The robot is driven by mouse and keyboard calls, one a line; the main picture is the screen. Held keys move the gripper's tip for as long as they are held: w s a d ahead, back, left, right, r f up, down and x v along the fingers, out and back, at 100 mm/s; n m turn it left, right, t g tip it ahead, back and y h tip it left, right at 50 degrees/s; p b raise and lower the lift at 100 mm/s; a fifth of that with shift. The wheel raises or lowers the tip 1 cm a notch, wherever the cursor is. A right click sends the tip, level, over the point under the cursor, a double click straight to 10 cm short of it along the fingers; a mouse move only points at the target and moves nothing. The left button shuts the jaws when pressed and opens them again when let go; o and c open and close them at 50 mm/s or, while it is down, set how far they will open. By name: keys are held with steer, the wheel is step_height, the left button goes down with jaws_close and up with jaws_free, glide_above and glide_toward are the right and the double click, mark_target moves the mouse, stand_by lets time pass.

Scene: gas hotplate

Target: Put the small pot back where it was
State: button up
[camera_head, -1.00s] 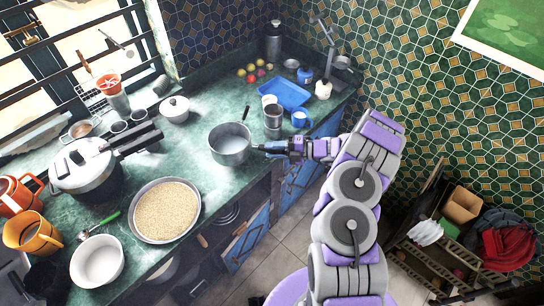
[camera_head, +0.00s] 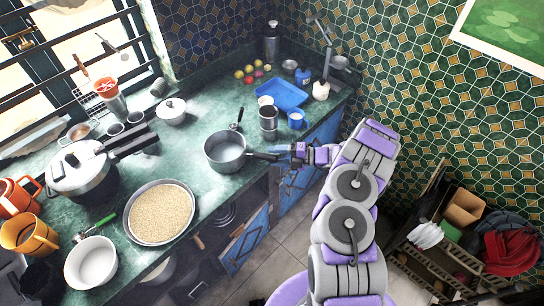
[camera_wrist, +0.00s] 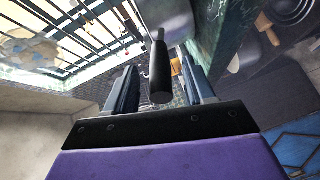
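The small grey pot (camera_head: 225,150) appears to stand upright on the green counter, near its front edge. Its black handle (camera_head: 262,156) points right toward my gripper (camera_head: 286,151). In the wrist view the handle (camera_wrist: 160,72) lies between the two spread fingers of my gripper (camera_wrist: 158,78), with gaps on both sides. The pot's grey body (camera_wrist: 172,18) shows beyond it. My gripper is open and around the handle's end, not clamped on it.
A large pan of grain (camera_head: 162,212) is at the front left, beside a white bowl (camera_head: 91,262). A pressure cooker (camera_head: 80,172) stands behind.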

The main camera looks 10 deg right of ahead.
steer(key=shift+s+a+r, duration=0.1)
steer(key=shift+a+r, duration=0.1)
steer(key=shift+a, duration=0.35)
steer(key=shift+s+d, duration=0.15)
steer(key=shift+d, duration=0.05)
steer(key=w+p+v, duration=0.1)
steer(key=p+v, duration=0.1)
steer(key=v, duration=0.9)
steer(key=s+a+r+n+g, duration=0.2)
steer(key=a+r+n+g, duration=0.3)
steer(key=a+r+n, duration=0.6)
steer(key=s+a+r+n+g+h, duration=0.45)
steer(key=s+a+r+n, duration=0.45)
steer(key=s+r+n, duration=0.3)
steer(key=s+d+r+n+h, duration=0.1)
steer(key=s+d+n+h, duration=0.2)
steer(key=s+n, duration=0.3)
steer(key=s+d+r+n+t+h, duration=0.1)
steer(key=s+d+n+h, duration=0.1)
steer(key=s+n+h, duration=0.2)
steer(key=s+d+r+n+t+h, duration=0.1)
steer(key=s+d+n+h, duration=0.2)
steer(key=s+n, duration=0.6)
steer(key=s+h, duration=0.1)
steer(key=s, duration=0.5)
steer(key=shift+d+r, duration=0.35)
steer(key=shift+r, duration=0.05)
